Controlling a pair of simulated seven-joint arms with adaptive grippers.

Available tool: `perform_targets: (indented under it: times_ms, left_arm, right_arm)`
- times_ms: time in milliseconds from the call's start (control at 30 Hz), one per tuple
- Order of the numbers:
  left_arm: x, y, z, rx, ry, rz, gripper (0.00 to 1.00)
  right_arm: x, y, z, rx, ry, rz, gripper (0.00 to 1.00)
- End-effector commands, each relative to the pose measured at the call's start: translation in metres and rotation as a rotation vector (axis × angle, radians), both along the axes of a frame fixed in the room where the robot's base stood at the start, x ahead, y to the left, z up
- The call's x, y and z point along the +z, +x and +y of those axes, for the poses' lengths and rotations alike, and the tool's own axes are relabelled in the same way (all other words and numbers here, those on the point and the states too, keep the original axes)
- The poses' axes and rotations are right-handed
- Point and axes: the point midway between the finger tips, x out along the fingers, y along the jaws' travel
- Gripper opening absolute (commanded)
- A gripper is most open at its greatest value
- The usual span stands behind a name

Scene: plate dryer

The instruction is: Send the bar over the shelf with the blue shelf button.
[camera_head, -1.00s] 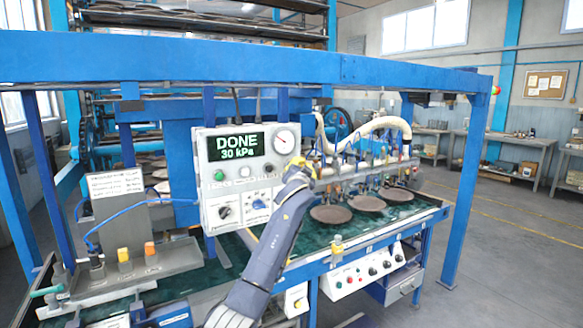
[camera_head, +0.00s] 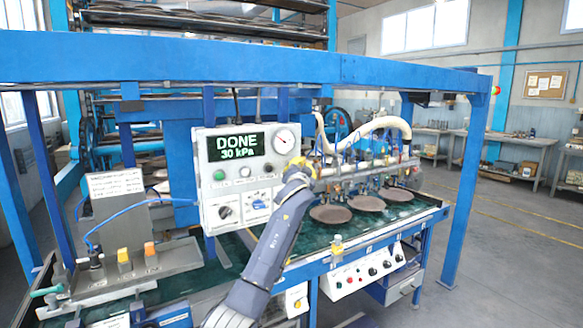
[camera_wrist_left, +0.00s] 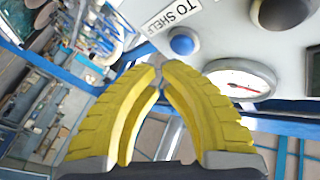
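The control box (camera_head: 205,160) reads DONE 30 kPa. Its blue button (camera_wrist_left: 182,42), under a TO SHELF label (camera_wrist_left: 170,14), shows in the left wrist view. My left gripper (camera_head: 308,170) is at the box's right side and hides that button in the head view. In the left wrist view its yellow fingertips (camera_wrist_left: 163,72) are together, empty, and appear just short of the button; contact cannot be told. The bar (camera_head: 350,178) with its hoses is right of the box, above round dark plates (camera_head: 330,214) on the green table. My right gripper is not in view.
A blue frame beam (camera_head: 250,60) crosses above the box. A gauge (camera_wrist_left: 238,80) is close beside my fingers. A green button (camera_head: 219,175) and knobs are on the box front. Shelves of plates (camera_head: 200,14) stand behind. A lower panel (camera_head: 365,272) hangs under the table edge.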

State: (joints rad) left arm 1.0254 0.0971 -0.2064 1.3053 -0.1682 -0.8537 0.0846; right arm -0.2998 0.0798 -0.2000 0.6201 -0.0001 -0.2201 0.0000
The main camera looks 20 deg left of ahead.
Motion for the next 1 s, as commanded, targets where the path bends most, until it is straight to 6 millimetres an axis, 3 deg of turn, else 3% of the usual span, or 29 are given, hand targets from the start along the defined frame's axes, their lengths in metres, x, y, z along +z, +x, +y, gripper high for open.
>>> perform_targets:
  times_ms: [1000]
  left_arm:
    - [0.0003,0.0056,0.0067,0.000,-0.001,0.000,0.00]
  right_arm:
    - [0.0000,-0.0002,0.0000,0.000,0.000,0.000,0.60]
